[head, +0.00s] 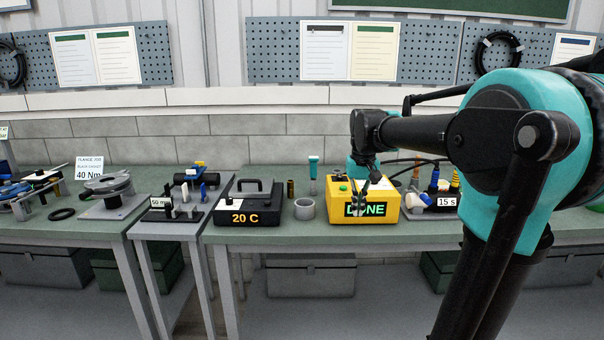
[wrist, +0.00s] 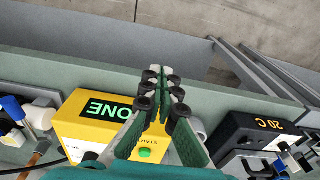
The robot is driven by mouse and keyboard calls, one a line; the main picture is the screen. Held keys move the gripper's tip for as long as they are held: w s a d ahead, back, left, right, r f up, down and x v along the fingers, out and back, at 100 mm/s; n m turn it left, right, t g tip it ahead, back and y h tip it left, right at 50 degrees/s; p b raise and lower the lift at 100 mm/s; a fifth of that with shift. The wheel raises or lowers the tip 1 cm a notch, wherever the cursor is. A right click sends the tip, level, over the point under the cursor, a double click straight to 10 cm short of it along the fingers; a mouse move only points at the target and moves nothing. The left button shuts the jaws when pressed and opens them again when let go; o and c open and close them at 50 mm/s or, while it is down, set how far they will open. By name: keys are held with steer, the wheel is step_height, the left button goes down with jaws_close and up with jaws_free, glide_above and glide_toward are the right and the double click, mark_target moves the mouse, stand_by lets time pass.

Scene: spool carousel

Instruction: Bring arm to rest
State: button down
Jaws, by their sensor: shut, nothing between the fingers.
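My arm reaches in from the right in the head view, with its teal joint close to the camera. My gripper (head: 366,196) points down in front of the yellow box (head: 343,212) and partly hides the box's green display, which reads "DONE". In the wrist view my gripper (wrist: 163,76) is shut and empty, with its fingers together. There the yellow box (wrist: 78,120) lies behind and left of the fingers, with a green button on top. I cannot tell whether the fingers touch the box.
A black "20 C" box (head: 250,201) and a grey ring (head: 304,209) stand left of the yellow box. A "15 s" tray (head: 432,207) stands right of it. A narrow gap separates the left bench from the small tray bench. The floor in front of the benches is clear.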

steer(key=s+d+f+t, duration=0.3)
steer(key=s+f, duration=1.6)
steer(key=f, duration=0.4)
steer(key=shift+f, duration=0.15)
steer(key=shift+s, duration=0.1)
